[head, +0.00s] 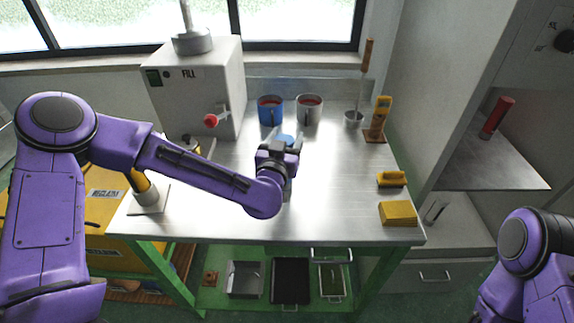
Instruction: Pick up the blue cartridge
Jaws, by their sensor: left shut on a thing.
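The blue cartridge (285,140) shows as a small blue patch at the far side of my left gripper, above the middle of the metal table. My left gripper (281,150) is shut on it. The gripper and wrist hide most of the cartridge, and I cannot tell whether it touches the table top. My right arm shows only at the lower right corner, and its gripper is out of the picture.
A blue mug (270,112) and a grey mug (310,111) with red contents stand behind. The FILL machine (195,90) is at the back left. A yellow brush (391,179) and yellow block (398,213) lie at the right. The table's front middle is clear.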

